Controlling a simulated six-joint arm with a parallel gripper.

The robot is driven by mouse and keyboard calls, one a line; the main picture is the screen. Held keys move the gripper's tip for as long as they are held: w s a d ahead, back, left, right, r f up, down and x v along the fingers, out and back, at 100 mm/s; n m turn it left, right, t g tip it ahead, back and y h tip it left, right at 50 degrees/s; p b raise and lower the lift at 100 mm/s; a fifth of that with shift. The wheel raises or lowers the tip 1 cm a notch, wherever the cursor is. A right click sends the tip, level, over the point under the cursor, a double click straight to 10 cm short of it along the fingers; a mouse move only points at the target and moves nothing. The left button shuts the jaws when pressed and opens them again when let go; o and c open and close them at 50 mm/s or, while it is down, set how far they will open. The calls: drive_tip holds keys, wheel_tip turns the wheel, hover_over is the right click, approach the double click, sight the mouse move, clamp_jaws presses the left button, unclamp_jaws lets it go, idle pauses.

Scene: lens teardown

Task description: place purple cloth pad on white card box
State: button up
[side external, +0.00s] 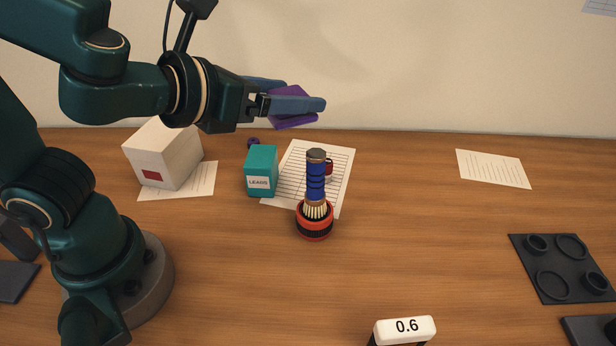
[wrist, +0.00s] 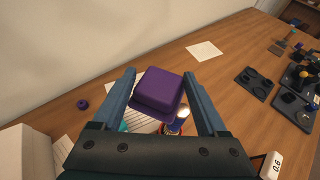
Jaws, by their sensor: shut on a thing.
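In the wrist view the pad (wrist: 160,88) shows as a purple block between the two blue fingers of my gripper (wrist: 164,100). The white card box (side external: 164,153) stands on the table at the left, with a red patch on its front. It is below and to the left of the gripper, partly behind my arm. Its top also shows at the lower left of the wrist view (wrist: 24,155).
A teal LEADS box (side external: 261,171) stands right of the white box. A small purple round piece (side external: 253,143) lies behind the teal box. A dark tray (side external: 560,268) is at right.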

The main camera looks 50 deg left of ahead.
drive_tip(key=shift+d, duration=0.1)
drive_tip(key=s+a+r+n+g+y, duration=0.1)
drive_tip(key=s+a+n+g+y, duration=0.15)
drive_tip(key=a+n+y, duration=0.45)
drive_tip(key=s+a+n+g+y, duration=0.2)
drive_tip(key=a+n+g+y, duration=0.2)
drive_tip(key=a, duration=0.8)
drive_tip(key=s+a+n+g+y, duration=0.2)
drive_tip(key=s+a+n+g, duration=0.3)
drive_tip(key=s, duration=0.3)
drive_tip(key=shift+s+a+n+g, duration=0.2)
drive_tip(key=shift+a+n+g, duration=0.3)
drive_tip(key=shift+a, duration=0.3)
drive_tip(key=s+a+n+g, duration=0.1)
drive_tip(key=s+g, duration=0.1)
drive_tip(key=s+a+n+g, duration=0.1)
drive_tip(key=s+n+g, duration=0.1)
drive_tip(key=s, duration=0.1)
drive_tip(key=s+a+n+g+h, duration=0.1)
drive_tip(key=s+n+g, duration=0.1)
drive_tip(key=s, duration=0.1)
drive_tip(key=shift+s+a, duration=0.2)
drive_tip(key=shift+s, duration=0.05)
hover_over(159, 131)
wheel_tip(159, 131, down, 7)
drive_tip(key=shift+f, duration=2.05)
